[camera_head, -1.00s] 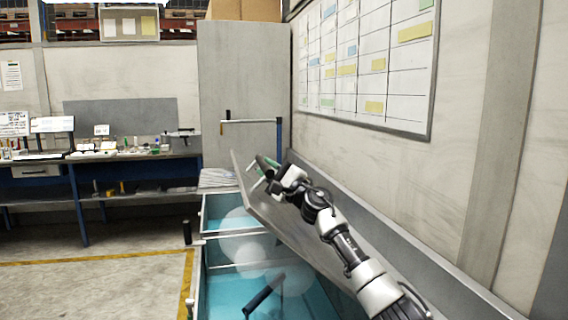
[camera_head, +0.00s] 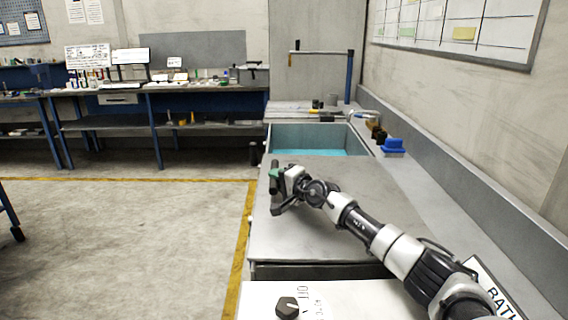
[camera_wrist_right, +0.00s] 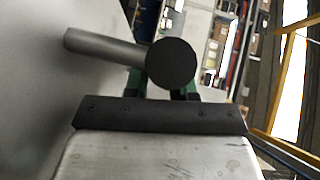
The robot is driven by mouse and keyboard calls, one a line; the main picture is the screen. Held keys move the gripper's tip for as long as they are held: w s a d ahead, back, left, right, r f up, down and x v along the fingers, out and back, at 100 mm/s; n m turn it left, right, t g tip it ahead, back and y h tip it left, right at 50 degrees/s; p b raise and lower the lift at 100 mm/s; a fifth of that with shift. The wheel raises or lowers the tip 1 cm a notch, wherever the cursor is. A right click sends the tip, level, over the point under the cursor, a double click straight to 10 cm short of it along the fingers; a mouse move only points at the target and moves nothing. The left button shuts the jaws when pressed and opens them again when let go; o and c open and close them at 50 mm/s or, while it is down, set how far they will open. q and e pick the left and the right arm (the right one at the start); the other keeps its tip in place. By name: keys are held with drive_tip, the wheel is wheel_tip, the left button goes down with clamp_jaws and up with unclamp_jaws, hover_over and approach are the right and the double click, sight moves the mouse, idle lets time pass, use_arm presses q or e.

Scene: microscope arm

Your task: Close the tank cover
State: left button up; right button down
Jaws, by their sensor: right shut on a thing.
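The tank cover (camera_head: 305,230) is a grey metal panel. It lies flat, or nearly so, over the near part of the tank; I cannot tell whether it is fully seated. The tank (camera_head: 320,140) shows blue liquid beyond the cover's far edge. My right gripper (camera_head: 275,178), with green fingertips, is at the cover's left edge, shut on the dark cover handle (camera_head: 274,190). In the right wrist view the handle's round black end (camera_wrist_right: 171,64) hides part of the green fingers (camera_wrist_right: 160,88). My left gripper is not in view.
A control panel with a black knob (camera_head: 287,307) is in front of the tank. A blue item (camera_head: 393,145) and small tools stand on the ledges to the right and behind. A workbench (camera_head: 150,88) lines the back wall.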

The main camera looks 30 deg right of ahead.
drive_tip(key=shift+f, duration=0.85)
drive_tip(key=shift+a+f+g, duration=0.1)
drive_tip(key=shift+f+g, duration=0.2)
drive_tip(key=shift+f+n, duration=0.15)
drive_tip(key=shift+n, duration=0.15)
drive_tip(key=c, duration=0.9)
unclamp_jaws()
drive_tip(key=shift+c, duration=0.2)
